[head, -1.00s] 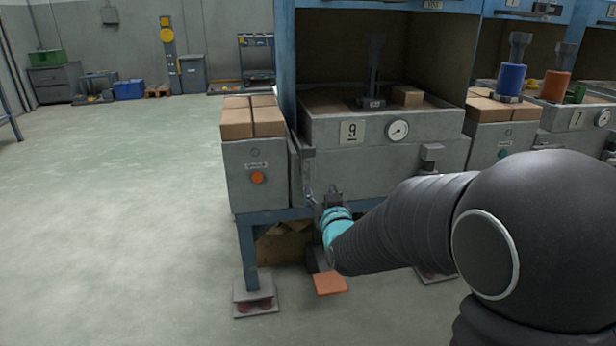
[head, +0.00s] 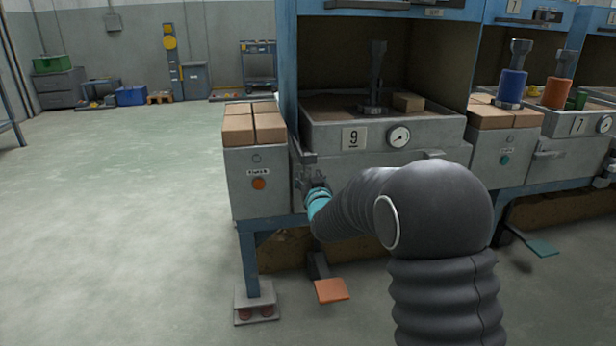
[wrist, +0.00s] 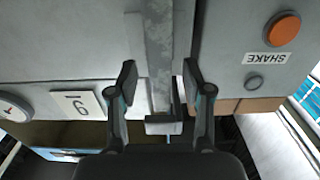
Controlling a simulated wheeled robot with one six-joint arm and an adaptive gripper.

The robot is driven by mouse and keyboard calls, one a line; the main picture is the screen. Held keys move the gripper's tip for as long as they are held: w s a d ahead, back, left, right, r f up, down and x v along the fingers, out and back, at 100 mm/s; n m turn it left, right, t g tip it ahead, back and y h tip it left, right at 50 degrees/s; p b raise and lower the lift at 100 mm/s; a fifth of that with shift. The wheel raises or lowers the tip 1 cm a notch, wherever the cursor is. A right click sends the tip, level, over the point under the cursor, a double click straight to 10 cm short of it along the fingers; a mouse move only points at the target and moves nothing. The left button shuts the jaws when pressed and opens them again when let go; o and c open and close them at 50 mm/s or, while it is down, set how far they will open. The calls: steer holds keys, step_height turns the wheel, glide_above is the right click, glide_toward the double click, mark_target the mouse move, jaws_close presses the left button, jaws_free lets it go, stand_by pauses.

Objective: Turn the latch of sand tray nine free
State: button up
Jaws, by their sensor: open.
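Sand tray nine (head: 434,134) is a grey box with a "9" plate and a round gauge, set in a blue-framed bay. Its latch appears to be the upright grey metal bar (wrist: 159,45) at the tray's left side; in the head view my gripper and arm partly hide this area. My gripper (head: 311,183) is at the front left edge of the tray. In the wrist view, which is upside down, my gripper (wrist: 159,84) is open with one finger on each side of the bar. I cannot tell whether either finger touches it.
A grey control box (head: 238,180) with an orange button stands close left of my gripper, with brown blocks (head: 254,127) on top. An orange pedal (head: 331,290) is below. Trays and boxes continue to the right. The floor at left is clear.

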steer(key=shift+w+a, duration=0.2)
steer(key=shift+w, duration=0.4)
jaws_close()
